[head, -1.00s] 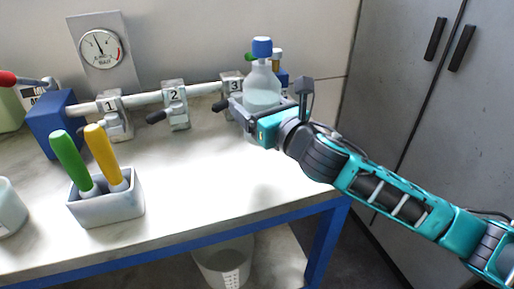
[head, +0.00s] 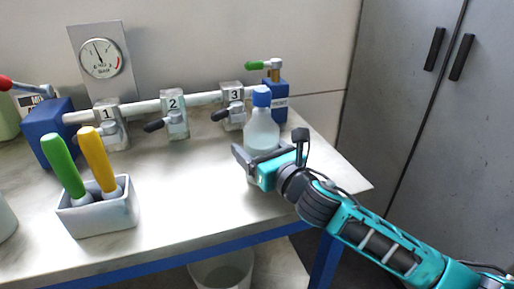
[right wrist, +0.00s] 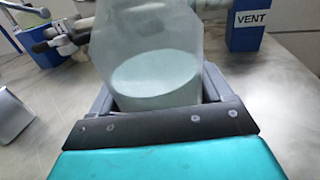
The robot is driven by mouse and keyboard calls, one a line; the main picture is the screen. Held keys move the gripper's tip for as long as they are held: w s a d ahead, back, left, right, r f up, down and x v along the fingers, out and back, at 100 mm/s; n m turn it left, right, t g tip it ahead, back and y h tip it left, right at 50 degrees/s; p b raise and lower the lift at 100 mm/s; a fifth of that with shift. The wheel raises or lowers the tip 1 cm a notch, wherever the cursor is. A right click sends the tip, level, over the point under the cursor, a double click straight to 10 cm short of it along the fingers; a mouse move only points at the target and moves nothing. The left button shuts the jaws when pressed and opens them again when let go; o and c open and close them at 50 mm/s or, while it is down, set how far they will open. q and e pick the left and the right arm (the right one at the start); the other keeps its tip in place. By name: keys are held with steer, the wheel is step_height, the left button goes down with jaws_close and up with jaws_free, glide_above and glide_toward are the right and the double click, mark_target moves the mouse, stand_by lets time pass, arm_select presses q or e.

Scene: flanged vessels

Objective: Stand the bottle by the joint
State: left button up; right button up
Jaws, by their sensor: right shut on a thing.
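The bottle (head: 262,132) is translucent with a blue cap and pale liquid inside. It is upright, in front of the clamp joint marked 3 (head: 233,100) and the blue vent block (head: 279,103). My right gripper (head: 262,160) is shut around the bottle's lower part. In the right wrist view the bottle (right wrist: 155,50) fills the middle between the fingers, its liquid level slightly tilted. I cannot tell whether its base touches the bench. Joints 1 (head: 109,125) and 2 (head: 174,113) sit further left on the white pipe. My left gripper is not in view.
A bin (head: 97,218) with a green and a yellow handled tool stands at the bench's front left. A gauge (head: 100,58) is on a panel behind. The bench (head: 190,190) is clear in the middle. Grey cabinets (head: 410,130) stand at right.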

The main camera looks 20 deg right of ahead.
steer(key=o, duration=1)
steer(key=shift+f, duration=0.1)
steer(key=o, duration=0.3)
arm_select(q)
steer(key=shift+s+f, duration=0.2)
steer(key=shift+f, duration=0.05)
arm_select(e)
steer(key=v, duration=1.2)
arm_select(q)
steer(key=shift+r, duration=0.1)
arm_select(e)
steer(key=shift+s, duration=0.1)
